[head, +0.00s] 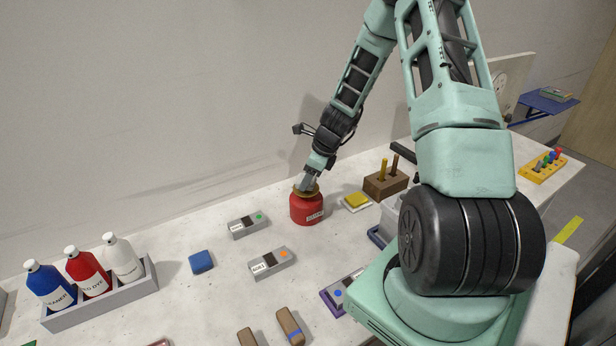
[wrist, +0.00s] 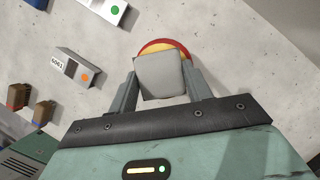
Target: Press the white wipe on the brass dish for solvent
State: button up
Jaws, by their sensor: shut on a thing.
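The white wipe (wrist: 160,76) is a pale block between my gripper's two fingers in the wrist view. My gripper (head: 309,181) is shut on it, right over the brass dish (head: 300,193), which tops a red round can (head: 307,209) with a label. In the wrist view the dish's yellow rim and the can's red edge (wrist: 165,43) show just beyond the wipe. The wipe is hidden by the fingers in the head view. I cannot tell whether it touches the dish.
Grey labelled blocks with a green dot (head: 248,227) and an orange dot (head: 271,263) lie left of the can. A blue block (head: 202,262) and a bottle rack (head: 104,302) are farther left. A yellow pad (head: 357,201) and brown peg block (head: 385,185) stand right.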

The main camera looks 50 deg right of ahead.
aim_at(300, 177)
jog(key=shift+f+b, duration=0.9)
jog(key=shift+f, duration=0.25)
dwell(1.0)
jog(key=shift+r, duration=0.15)
dwell(0.6)
notch_tip(300, 177, up, 7)
jog(key=p, duration=0.6)
dwell(1.0)
